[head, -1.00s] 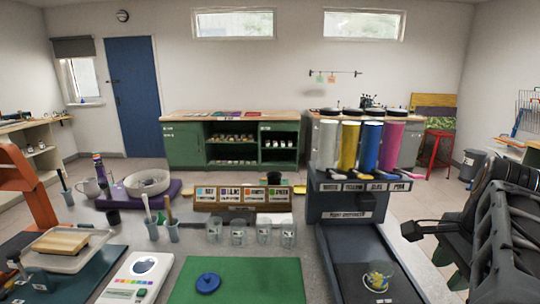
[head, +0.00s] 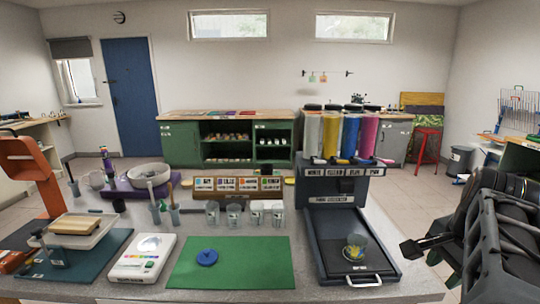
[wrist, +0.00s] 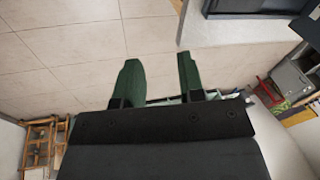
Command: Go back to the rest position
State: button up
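My gripper (wrist: 160,82) shows in the wrist view with its two dark green fingers apart and nothing between them. Behind the fingers is tiled floor. In the head view my folded arm is at the right edge, beside the table's right end, and the fingertips cannot be made out clearly there. The arm is clear of the things on the table.
The grey table (head: 232,291) holds a dispenser (head: 336,190) with coloured tubes and a glass (head: 355,247) on its tray. A green mat (head: 262,265) carries a blue disc (head: 207,257). Several glasses stand behind the mat. Floor (head: 428,212) right of the table is free.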

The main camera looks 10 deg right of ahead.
jog(key=w+a+f+n+t+p, duration=0.1)
jog(key=w+a+f+n+p, duration=0.35)
jog(key=a+f+n, duration=0.45)
jog(key=a+r+n+y+p, duration=0.1)
jog(key=a+r+n+p, duration=0.1)
jog(key=a+n, duration=0.6)
jog(key=a+p, duration=0.1)
jog(key=a, duration=0.2)
jog(key=shift+a, duration=0.35)
